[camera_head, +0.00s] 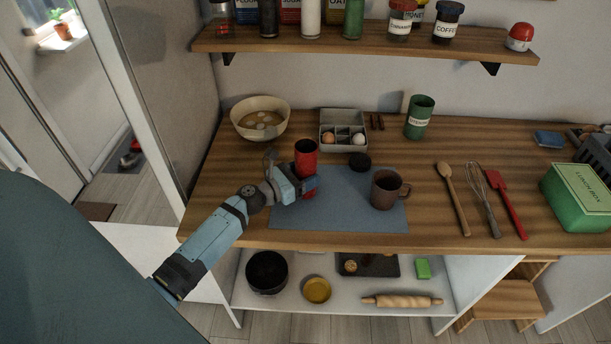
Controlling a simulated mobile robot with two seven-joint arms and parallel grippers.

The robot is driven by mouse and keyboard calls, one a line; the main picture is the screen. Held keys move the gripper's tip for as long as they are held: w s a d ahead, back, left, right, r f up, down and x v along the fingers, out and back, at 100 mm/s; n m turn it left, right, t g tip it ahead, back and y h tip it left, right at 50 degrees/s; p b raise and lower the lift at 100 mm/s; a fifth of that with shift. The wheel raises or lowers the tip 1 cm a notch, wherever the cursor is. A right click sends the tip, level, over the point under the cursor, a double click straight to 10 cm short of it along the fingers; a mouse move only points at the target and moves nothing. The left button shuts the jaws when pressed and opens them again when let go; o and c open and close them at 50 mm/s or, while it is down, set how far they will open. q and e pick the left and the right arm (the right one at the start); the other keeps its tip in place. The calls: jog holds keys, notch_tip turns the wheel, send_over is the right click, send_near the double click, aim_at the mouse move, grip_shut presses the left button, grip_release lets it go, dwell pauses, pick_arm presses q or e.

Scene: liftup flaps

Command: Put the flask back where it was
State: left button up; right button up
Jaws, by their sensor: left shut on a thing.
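The flask (306,156) is a red cylinder, upright with a dark open top, over the left part of the grey-blue mat (340,215). My left gripper (303,186) is shut on the flask's lower half and hides part of it. I cannot tell whether the flask's base touches the mat. A brown mug (386,190) stands on the mat's right part. My right gripper is not in view.
A green tin (420,117) stands at the back. A wooden spoon (453,199), whisk (483,200), red spatula (507,202) and green lunch box (578,198) lie right. A jar shelf (365,43) hangs above.

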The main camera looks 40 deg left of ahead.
pick_arm(q)
jog(key=shift+f, duration=0.15)
jog(key=o, duration=1.1)
jog(key=shift+c, duration=0.2)
jog(key=shift+o, duration=0.7)
jog(key=shift+r, duration=0.2)
jog(key=b+v, duration=0.1)
jog(key=v, duration=1)
jog(key=shift+s+b, duration=0.1)
jog(key=shift+b, duration=0.25)
jog(key=shift+s+a, duration=0.1)
jog(key=shift+s, duration=0.35)
